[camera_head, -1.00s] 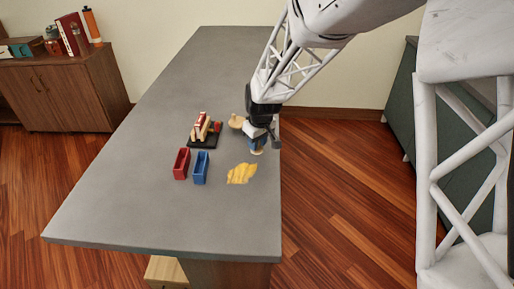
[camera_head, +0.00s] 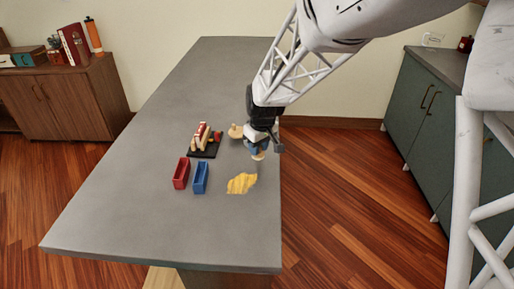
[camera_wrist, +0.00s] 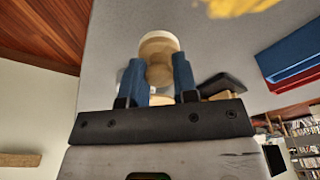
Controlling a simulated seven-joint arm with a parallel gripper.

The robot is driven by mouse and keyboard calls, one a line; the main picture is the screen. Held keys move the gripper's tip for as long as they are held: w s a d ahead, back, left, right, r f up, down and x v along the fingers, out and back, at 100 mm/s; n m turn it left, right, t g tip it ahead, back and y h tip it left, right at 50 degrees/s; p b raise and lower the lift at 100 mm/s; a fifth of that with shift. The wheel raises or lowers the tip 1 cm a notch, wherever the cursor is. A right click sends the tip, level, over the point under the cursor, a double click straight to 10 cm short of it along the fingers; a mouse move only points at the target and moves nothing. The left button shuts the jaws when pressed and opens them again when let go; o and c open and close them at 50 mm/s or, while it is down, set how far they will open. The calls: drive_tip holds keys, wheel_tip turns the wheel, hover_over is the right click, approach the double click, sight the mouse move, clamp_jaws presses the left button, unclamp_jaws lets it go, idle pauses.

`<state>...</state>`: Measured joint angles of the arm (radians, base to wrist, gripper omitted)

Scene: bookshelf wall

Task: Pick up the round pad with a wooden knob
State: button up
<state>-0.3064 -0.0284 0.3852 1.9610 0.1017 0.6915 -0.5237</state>
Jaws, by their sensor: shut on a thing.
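My gripper (camera_head: 258,150) is over the right side of the grey table, its blue fingers pointing down. In the wrist view the two blue fingers (camera_wrist: 158,82) are shut on a pale, round wooden-looking piece, which I take to be the round pad with a wooden knob (camera_wrist: 158,45). Its pale underside (camera_head: 259,156) shows just below the fingers in the head view. A faint shadow lies on the table below it, so it seems a little above the surface.
A yellow patch (camera_head: 241,184) lies in front of the gripper on the grey table (camera_head: 150,215). Blue (camera_head: 200,178) and red (camera_head: 181,173) bins stand to the left. Behind them is a black stand (camera_head: 204,150) with wooden and red pieces. A pale wooden object (camera_head: 235,131) stands close left of the gripper.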

drive_tip(key=s+d, duration=0.1)
drive_tip(key=s, duration=0.3)
drive_tip(key=s+d+r, duration=0.1)
drive_tip(key=s+d, duration=0.1)
drive_tip(key=s, duration=0.3)
drive_tip(key=s+d, duration=0.1)
drive_tip(key=s, duration=0.3)
drive_tip(key=shift+s+d+r, duration=0.2)
drive_tip(key=shift+s, duration=0.1)
drive_tip(key=o, duration=0.4)
drive_tip(key=c, duration=0.3)
drive_tip(key=shift+s+a+r, duration=0.1)
drive_tip(key=shift+a+r, duration=0.4)
drive_tip(key=shift+a, duration=0.65)
drive_tip(key=shift+s+a+r, duration=0.1)
drive_tip(key=shift+a+r, duration=0.45)
drive_tip(key=shift+a, duration=0.65)
drive_tip(key=shift+s+a+r, duration=0.1)
drive_tip(key=shift+a+r, duration=0.4)
drive_tip(key=shift+a, duration=0.65)
